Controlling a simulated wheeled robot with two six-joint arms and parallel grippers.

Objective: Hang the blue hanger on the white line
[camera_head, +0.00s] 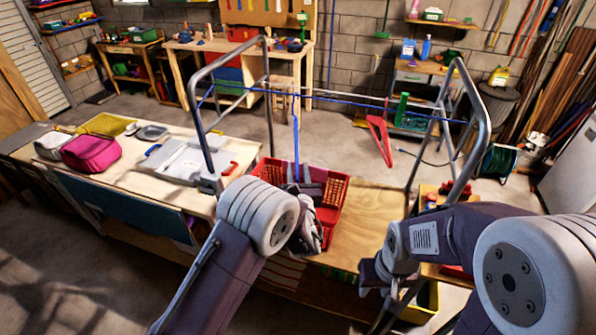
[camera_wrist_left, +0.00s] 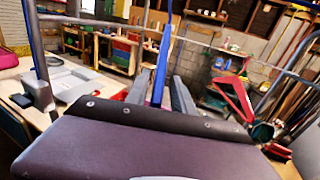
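The blue hanger (camera_head: 296,138) shows as a narrow upright blue strip, seen nearly edge-on. My left gripper (camera_head: 298,176) is shut on its lower part above the red basket; in the left wrist view the hanger (camera_wrist_left: 160,68) rises between the two grey fingers (camera_wrist_left: 158,92). The white line (camera_head: 335,98) runs across the metal frame behind the hanger, near a blue line (camera_head: 350,103). In the left wrist view a pale line (camera_wrist_left: 215,46) crosses behind the hanger. I cannot tell whether the hanger touches it. My right gripper (camera_head: 375,276) is low at the right, its fingers unclear.
The grey metal frame (camera_head: 196,118) has tubes left and right. A red basket (camera_head: 331,196) stands on the wooden bench (camera_head: 368,222) below. A red triangular thing (camera_head: 380,138) shows beneath the lines. Pink bag (camera_head: 90,152) and grey tray (camera_head: 185,160) lie left.

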